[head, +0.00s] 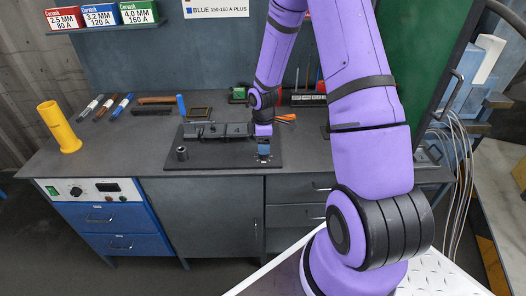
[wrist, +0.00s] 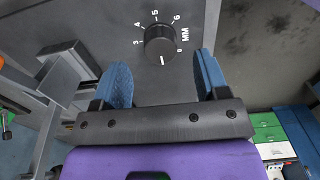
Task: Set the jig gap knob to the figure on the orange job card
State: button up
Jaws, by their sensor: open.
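The black jig gap knob (wrist: 160,44) shows in the wrist view on a grey plate. Figures 3, 4, 5 and 6 and the letters MM are printed around it. Its white pointer line is at the edge facing my gripper, away from figures 3 to 6. My gripper (wrist: 162,62) is open, with one blue finger on each side of the knob's near edge; I cannot tell whether they touch it. In the head view my gripper (head: 263,153) is low over the right end of the dark jig (head: 215,131), hiding the knob. I cannot make out an orange job card.
The jig's base plate (head: 214,159) lies on the grey workbench (head: 110,150), with a short dark cylinder (head: 182,153) at its left. Marker pens (head: 106,106) and a yellow tube (head: 60,127) are further left. Orange-handled pliers (head: 285,117) lie right of my gripper. Rod boxes (head: 100,15) stand behind.

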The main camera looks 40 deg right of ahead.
jog(key=shift+f, duration=2)
jog(key=c, duration=0.9)
